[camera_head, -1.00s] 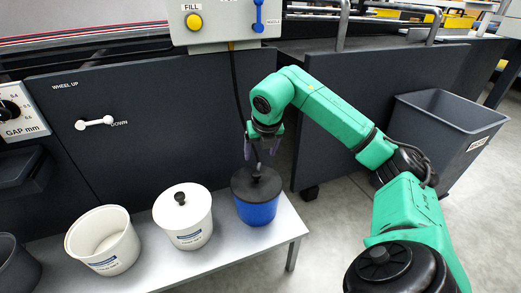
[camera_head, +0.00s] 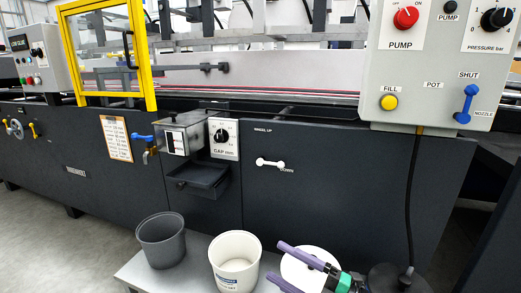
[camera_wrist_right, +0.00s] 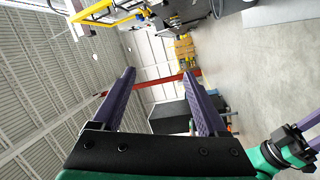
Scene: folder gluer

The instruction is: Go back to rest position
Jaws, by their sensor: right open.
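My right gripper (camera_head: 278,262) shows at the bottom of the head view, its two purple fingers spread and empty. It overlaps the white lidded pot (camera_head: 296,262) in the picture; I cannot tell the height between them. In the right wrist view, my right gripper (camera_wrist_right: 158,73) has its fingers wide apart with nothing between them. Another green and black gripper with purple fingers, apparently my left (camera_wrist_right: 310,138), is cut off by the right edge there. Its opening is unclear. It is not seen in the head view.
A grey bucket (camera_head: 161,241) and an open white pot (camera_head: 235,258) stand on a low bench (camera_head: 193,275). A pot with a black lid (camera_head: 385,279) is at the bottom right. The dark machine front (camera_head: 330,200) rises behind. Grey floor (camera_head: 60,245) is clear at left.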

